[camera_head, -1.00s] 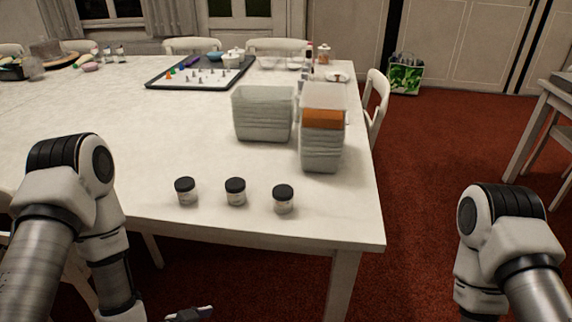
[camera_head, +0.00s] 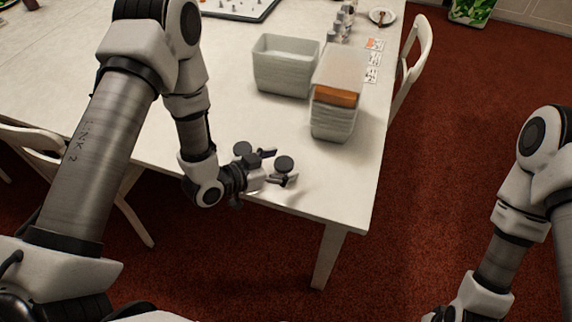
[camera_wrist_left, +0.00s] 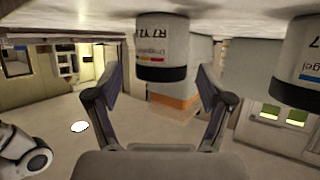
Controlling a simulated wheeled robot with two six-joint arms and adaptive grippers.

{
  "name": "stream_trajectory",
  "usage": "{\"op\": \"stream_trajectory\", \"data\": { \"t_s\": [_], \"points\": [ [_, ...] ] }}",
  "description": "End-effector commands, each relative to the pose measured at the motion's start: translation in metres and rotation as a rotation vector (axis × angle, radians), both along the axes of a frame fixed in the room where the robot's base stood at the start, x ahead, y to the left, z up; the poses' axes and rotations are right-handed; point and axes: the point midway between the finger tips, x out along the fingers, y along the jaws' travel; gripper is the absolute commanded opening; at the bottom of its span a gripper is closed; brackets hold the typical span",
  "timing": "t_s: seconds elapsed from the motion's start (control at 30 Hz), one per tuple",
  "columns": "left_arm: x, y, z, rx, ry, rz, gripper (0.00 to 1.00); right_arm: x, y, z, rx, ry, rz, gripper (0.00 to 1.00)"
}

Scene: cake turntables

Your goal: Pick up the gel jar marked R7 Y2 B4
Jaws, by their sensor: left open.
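My left gripper (camera_head: 279,168) is open at the table's near edge, reaching in from the left. In the left wrist view, which is upside down, a jar with a black lid and white label (camera_wrist_left: 162,45) stands ahead between the open fingers (camera_wrist_left: 158,82), not gripped. Its label starts "R7 Y"; the rest is unclear. A second black-lidded jar (camera_wrist_left: 297,62) is at the right of that view, its label cut off. In the head view two dark lids show, one (camera_head: 243,149) behind the gripper and one (camera_head: 284,163) by its fingertips. A third jar is not visible there.
A grey bin (camera_head: 284,70) and a tall clear container stack with an orange band (camera_head: 336,97) stand beyond the jars. Small bottles (camera_head: 343,24) and cards stand farther back. A white chair (camera_head: 418,55) is at the table's right side. The table's left middle is clear.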

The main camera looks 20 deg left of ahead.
Motion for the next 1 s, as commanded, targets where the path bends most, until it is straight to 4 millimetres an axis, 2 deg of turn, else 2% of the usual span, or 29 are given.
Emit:
{"op": "stream_trajectory", "data": {
  "t_s": [0.1, 0.3, 0.37, 0.4, 0.5, 0.83, 1.0],
  "points": [
    [0.009, -0.007, -0.005, 0.000, 0.000, 0.000, 0.80, 0.000, 0.000, 0.001, 0.000, 0.000, 0.000, 0.40],
    [0.010, -0.007, -0.005, -0.001, 0.002, 0.002, 0.80, 0.000, 0.000, 0.001, 0.000, 0.000, 0.000, 0.40],
    [0.009, -0.007, -0.005, -0.001, 0.002, 0.002, 0.59, 0.000, 0.000, 0.001, 0.000, 0.000, 0.000, 0.40],
    [0.009, -0.007, -0.005, -0.001, 0.002, 0.002, 0.45, 0.000, 0.000, 0.001, 0.000, 0.000, 0.000, 0.40],
    [0.009, -0.006, -0.005, -0.001, 0.002, 0.002, 0.14, 0.000, 0.000, 0.001, 0.000, 0.000, 0.000, 0.40],
    [0.009, -0.006, -0.005, -0.001, 0.002, 0.002, 0.13, 0.000, 0.000, 0.001, 0.000, 0.000, 0.000, 0.40],
    [0.010, -0.006, 0.005, -0.001, 0.001, 0.002, 0.13, 0.000, 0.000, 0.000, 0.000, 0.000, 0.000, 0.40]
  ]
}}
